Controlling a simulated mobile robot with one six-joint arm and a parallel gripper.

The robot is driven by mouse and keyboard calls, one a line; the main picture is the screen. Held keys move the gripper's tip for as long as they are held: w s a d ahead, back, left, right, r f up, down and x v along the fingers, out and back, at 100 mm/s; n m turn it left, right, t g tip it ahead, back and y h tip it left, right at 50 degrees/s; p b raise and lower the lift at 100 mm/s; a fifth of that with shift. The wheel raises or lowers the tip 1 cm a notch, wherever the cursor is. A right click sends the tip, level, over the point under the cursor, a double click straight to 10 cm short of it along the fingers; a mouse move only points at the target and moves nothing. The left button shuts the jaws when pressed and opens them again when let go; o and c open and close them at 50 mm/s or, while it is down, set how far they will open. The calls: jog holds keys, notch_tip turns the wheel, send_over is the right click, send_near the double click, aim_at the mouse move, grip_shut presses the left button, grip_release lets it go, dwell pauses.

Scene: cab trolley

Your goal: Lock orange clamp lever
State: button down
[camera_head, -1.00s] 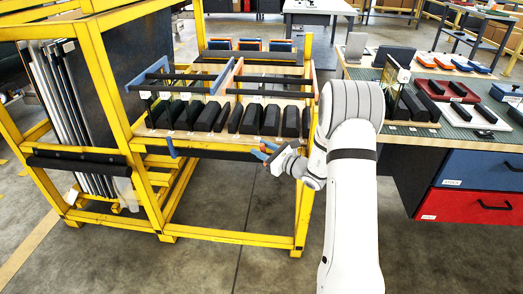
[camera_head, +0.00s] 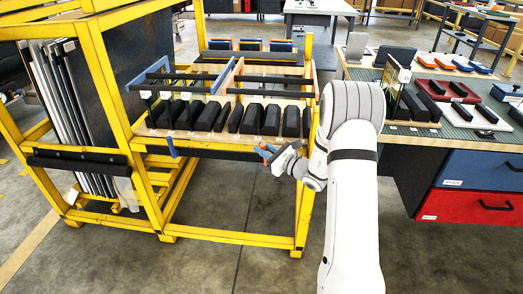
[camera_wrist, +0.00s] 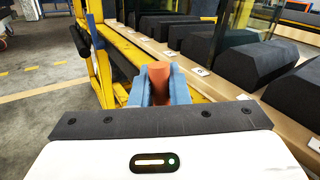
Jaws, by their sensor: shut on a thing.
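The orange clamp lever (camera_wrist: 159,78) stands between the two blue fingers of my gripper (camera_wrist: 159,92) in the wrist view. The fingers are shut on it, one on each side, and hide its lower part. In the head view my gripper (camera_head: 268,153) is low in front of the trolley's right half, just below the front edge of its shelf. The lever is only a small orange patch there, and its joint with the trolley cannot be made out. An orange clamp frame (camera_head: 228,76) with a black bar stands above the right-hand row of black blocks.
The yellow trolley frame (camera_head: 220,236) surrounds the shelf, with a post close to my arm. A blue clamp frame (camera_head: 148,72) stands at the left, and a blue handle (camera_head: 172,147) hangs below it. A workbench with blue (camera_head: 478,170) and red drawers is at right.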

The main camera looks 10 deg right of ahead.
jog(key=shift+s+d+f+m+t+y+b, duration=0.1)
jog(key=shift+d+f+m+t+y+b, duration=0.1)
jog(key=shift+d+m+t+y+b, duration=0.45)
jog(key=shift+r, duration=0.3)
jog(key=c, duration=1.4)
grip_release()
jog(key=shift+c, duration=0.2)
jog(key=shift+s, duration=0.15)
jog(key=v, duration=0.7)
jog(key=shift+s+d, duration=0.2)
jog(key=shift+s, duration=0.05)
jog(key=shift+f+p, duration=0.1)
jog(key=shift+p, duration=0.2)
